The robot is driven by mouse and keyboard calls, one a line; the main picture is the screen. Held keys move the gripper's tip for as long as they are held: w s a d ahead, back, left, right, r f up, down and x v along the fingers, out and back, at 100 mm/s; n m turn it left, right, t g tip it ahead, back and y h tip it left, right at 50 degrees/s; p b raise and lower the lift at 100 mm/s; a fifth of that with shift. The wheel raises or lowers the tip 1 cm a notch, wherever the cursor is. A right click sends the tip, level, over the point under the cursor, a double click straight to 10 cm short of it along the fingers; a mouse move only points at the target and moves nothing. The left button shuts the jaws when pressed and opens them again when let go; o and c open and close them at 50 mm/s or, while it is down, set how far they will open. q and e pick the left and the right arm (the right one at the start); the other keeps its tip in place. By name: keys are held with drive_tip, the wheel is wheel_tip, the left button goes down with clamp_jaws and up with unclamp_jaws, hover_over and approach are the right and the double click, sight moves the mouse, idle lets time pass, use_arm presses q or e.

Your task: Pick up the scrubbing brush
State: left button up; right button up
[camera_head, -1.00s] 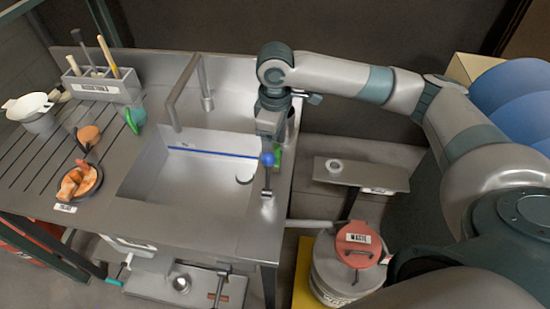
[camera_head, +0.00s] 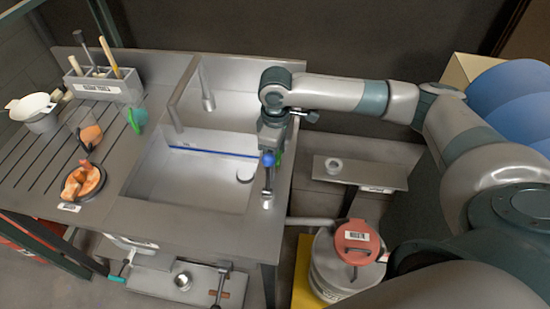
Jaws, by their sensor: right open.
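I cannot tell for certain which thing is the scrubbing brush. A green item (camera_head: 280,157) shows partly at the right rim of the sink, mostly hidden behind my right gripper (camera_head: 268,150). The gripper points down there, open, and I cannot tell whether it touches the green item. A blue knob (camera_head: 268,159) on a thin metal stem shows just at the gripper's lower end. Several long-handled tools stand in a grey labelled rack (camera_head: 103,85) at the back left. My left gripper is not in view.
The steel sink (camera_head: 200,185) holds a dark round piece. A bent tap (camera_head: 175,103) stands behind it. A red-lidded waste bin (camera_head: 358,238) stands at right.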

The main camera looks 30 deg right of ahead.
drive_tip(key=c, duration=1.2)
drive_tip(key=shift+r, duration=0.2)
drive_tip(key=shift+r+b, duration=0.3)
drive_tip(key=shift+r, duration=0.25)
wheel_tip(320, 180, up, 2)
drive_tip(key=shift+w+r+b, duration=0.1)
drive_tip(key=shift+r+b, duration=0.1)
drive_tip(key=shift+b, duration=0.25)
drive_tip(key=s+r+b, duration=0.1)
drive_tip(key=s+r, duration=0.2)
drive_tip(key=s, duration=0.3)
drive_tip(key=s+d+r+b, duration=0.1)
drive_tip(key=s+r, duration=0.3)
drive_tip(key=s, duration=0.1)
drive_tip(key=shift+s+d, duration=0.15)
drive_tip(key=shift+s, duration=0.25)
drive_tip(key=shift+r, duration=0.1)
